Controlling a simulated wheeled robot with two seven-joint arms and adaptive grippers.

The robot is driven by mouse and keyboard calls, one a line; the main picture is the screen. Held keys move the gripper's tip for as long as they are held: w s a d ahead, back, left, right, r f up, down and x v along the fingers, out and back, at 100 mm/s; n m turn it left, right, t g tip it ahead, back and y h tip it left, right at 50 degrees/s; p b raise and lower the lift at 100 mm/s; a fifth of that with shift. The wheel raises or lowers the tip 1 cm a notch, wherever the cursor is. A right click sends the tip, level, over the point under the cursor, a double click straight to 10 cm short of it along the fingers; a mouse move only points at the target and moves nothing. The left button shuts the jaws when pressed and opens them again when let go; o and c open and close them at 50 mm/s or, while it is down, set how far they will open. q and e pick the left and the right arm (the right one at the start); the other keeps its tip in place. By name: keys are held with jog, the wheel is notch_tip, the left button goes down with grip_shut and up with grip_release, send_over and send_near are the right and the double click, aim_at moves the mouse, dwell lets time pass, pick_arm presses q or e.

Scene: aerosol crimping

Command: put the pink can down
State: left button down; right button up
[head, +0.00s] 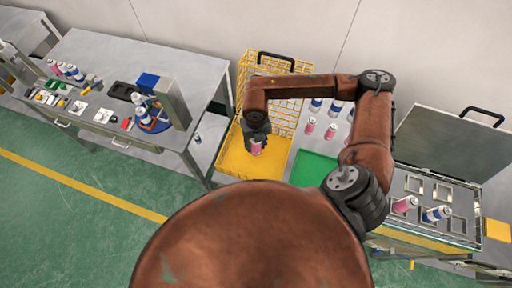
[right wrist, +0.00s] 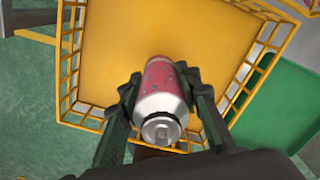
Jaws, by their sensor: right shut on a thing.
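My right gripper (head: 256,138) is shut on the pink can (head: 256,149). In the right wrist view the pink can (right wrist: 161,100) sits between the two dark fingers (right wrist: 160,105), its silver valve end toward the camera. The can is held over the yellow wire basket (head: 240,160), inside the outline of its walls. The basket's flat yellow floor (right wrist: 150,35) shows past the can. I cannot tell whether the can touches that floor. My left gripper is not in view.
A green tray (head: 314,170) lies right of the basket, with several pink and blue cans behind it. An open metal case (head: 455,200) holding cans stands at the right. A workbench (head: 165,70) with cans and parts stands at the left. The basket floor looks empty around the can.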

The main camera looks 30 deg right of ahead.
aim_at(256, 148)
jog(key=shift+f, duration=1.4)
jog(key=shift+f, duration=0.15)
jog(key=o, duration=1.2)
jog(key=shift+s, duration=0.1)
jog(key=shift+o, duration=0.2)
notch_tip(256, 148, up, 12)
jog(key=shift+r+b, duration=0.15)
jog(key=shift+b, duration=0.25)
